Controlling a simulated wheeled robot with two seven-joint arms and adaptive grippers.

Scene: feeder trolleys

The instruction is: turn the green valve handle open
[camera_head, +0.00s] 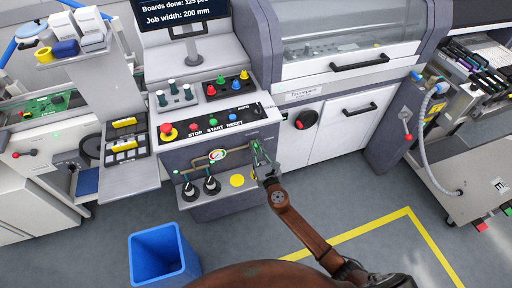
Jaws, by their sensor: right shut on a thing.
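The green valve handle (257,147) is on the front panel of the grey machine module, to the right of a round gauge (217,154) on brass piping. My right arm reaches in from the bottom of the head view. My right gripper (264,167) is at the handle and shut on it. The gripper's dark fingers cover part of the handle, so its lower end is hard to make out. My left gripper is not in view.
A control panel with a red stop button (168,131) is above the valve. Black knobs (211,186) sit left of it. A blue bin (161,254) stands on the floor. A white cabinet (335,125) is at the right, and yellow-lined floor lies in front.

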